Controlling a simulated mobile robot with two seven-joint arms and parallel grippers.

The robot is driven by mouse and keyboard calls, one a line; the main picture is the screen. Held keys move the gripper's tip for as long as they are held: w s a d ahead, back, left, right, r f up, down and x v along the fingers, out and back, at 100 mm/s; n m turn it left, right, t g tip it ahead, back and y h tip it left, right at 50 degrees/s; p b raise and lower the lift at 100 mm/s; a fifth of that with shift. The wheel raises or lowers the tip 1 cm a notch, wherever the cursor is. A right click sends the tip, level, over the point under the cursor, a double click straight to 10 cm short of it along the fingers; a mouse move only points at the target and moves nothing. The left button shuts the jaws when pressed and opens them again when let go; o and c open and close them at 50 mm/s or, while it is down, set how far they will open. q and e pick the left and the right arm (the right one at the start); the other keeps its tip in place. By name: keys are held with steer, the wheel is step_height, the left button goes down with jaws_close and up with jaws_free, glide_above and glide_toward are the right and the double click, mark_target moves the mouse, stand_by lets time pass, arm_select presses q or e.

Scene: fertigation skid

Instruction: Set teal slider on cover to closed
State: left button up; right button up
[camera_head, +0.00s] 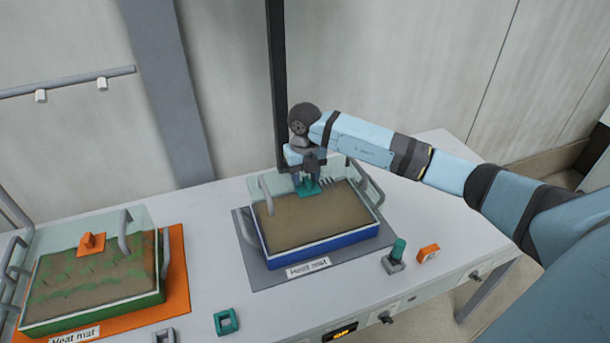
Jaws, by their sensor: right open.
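The teal slider (307,187) sits on the clear cover (262,186) of the blue tray (322,250) in the middle of the table. My right gripper (307,178) points down at the slider, with its fingers at or just above it. It is open; whether the fingers touch the slider cannot be told. The gripper hides part of the slider and the cover's back edge. A row of pale slots shows just right of the slider. My left gripper is not in view.
An orange mat (178,270) holds a green tray (95,310) with an orange slider (91,243) on its cover at left. A teal-topped lever (398,250), an orange block (428,253) and a teal square (227,321) are near the front. A dark post (277,80) stands behind the blue tray.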

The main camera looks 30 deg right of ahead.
mark_target(327, 180)
steer(key=shift+f, duration=0.25)
jaws_close()
steer(key=d, duration=0.2)
steer(key=s+d, duration=0.1)
steer(key=d, duration=0.1)
steer(key=d+b, duration=0.1)
steer(key=d, duration=0.1)
steer(key=shift+s, duration=0.25)
jaws_free()
steer(key=shift+r, duration=0.1)
